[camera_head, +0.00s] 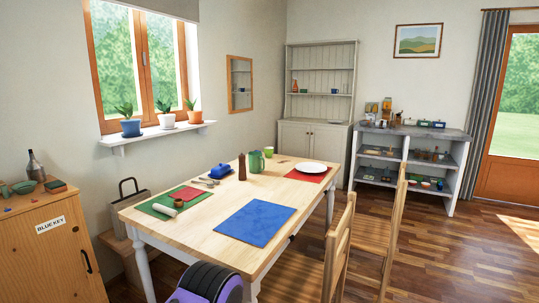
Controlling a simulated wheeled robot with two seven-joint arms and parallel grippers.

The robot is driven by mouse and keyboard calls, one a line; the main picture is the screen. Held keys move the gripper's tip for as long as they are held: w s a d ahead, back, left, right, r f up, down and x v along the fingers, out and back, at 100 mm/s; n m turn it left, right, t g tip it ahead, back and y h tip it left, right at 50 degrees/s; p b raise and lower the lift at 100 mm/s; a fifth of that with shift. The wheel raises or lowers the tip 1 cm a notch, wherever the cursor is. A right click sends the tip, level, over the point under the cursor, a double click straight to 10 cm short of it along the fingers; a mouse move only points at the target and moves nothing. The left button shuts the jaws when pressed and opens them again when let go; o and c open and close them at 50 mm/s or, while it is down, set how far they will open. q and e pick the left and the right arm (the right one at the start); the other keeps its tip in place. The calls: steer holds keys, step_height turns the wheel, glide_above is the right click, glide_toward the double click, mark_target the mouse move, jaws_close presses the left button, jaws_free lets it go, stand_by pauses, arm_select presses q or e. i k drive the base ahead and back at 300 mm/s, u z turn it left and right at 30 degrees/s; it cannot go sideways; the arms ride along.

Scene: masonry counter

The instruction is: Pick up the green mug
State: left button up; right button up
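A green mug (256,162) with a handle on its left side stands upright on the far part of the wooden table (205,235). A smaller, lighter green cup (269,152) stands just behind it to the right. A dark brown pepper-mill-like thing (242,167) stands close to the left of the mug. Neither of my grippers is in view, and nothing is seen touching the mug.
A white plate (312,167), a blue butter dish (220,171) and a blue mat (254,223) are on the table. Chairs (339,248) line its right side. A masonry counter (452,133) with small items stands back right. Open floor (480,255) lies right.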

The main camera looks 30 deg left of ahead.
mark_target(269, 153)
steer(key=z, duration=0.7)
steer(key=i, duration=6.5)
steer(key=u, duration=2.35)
steer(key=i, duration=3)
steer(key=u, duration=0.2)
